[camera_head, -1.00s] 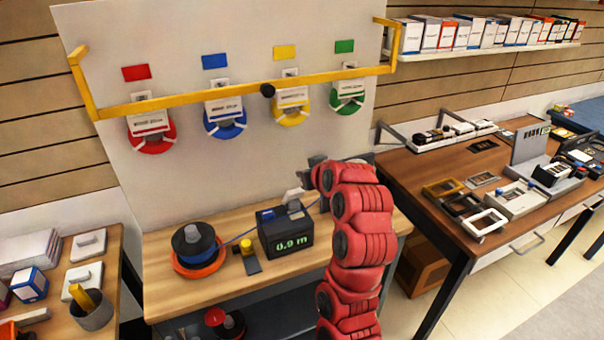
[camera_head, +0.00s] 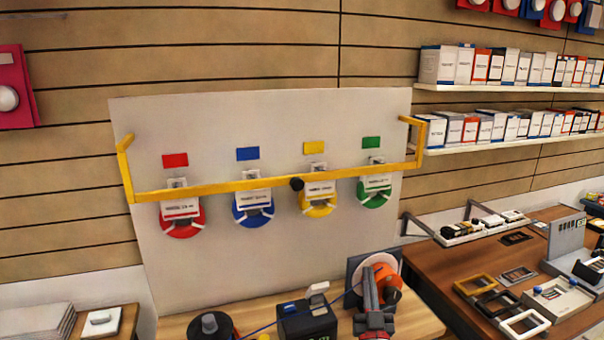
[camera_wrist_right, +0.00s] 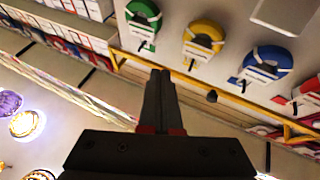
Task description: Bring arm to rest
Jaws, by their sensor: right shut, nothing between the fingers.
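My right gripper (camera_head: 370,290) points up at the bottom of the head view, in front of the workbench. Its fingers are closed together and empty; they also show in the right wrist view (camera_wrist_right: 160,100). It is apart from the yellow bar (camera_head: 240,186) and the coils behind it. Red (camera_head: 182,228), blue (camera_head: 253,218), yellow (camera_head: 318,208) and green (camera_head: 375,197) cable coils hang on the white panel (camera_head: 280,120). My left gripper is in no view.
On the workbench (camera_head: 180,325) are a black spool (camera_head: 210,326), a black meter box (camera_head: 306,320) and an orange reel (camera_head: 386,282) close behind my right gripper. A brown table (camera_head: 450,268) with devices stands at right. Shelves of boxes (camera_head: 500,65) are at upper right.

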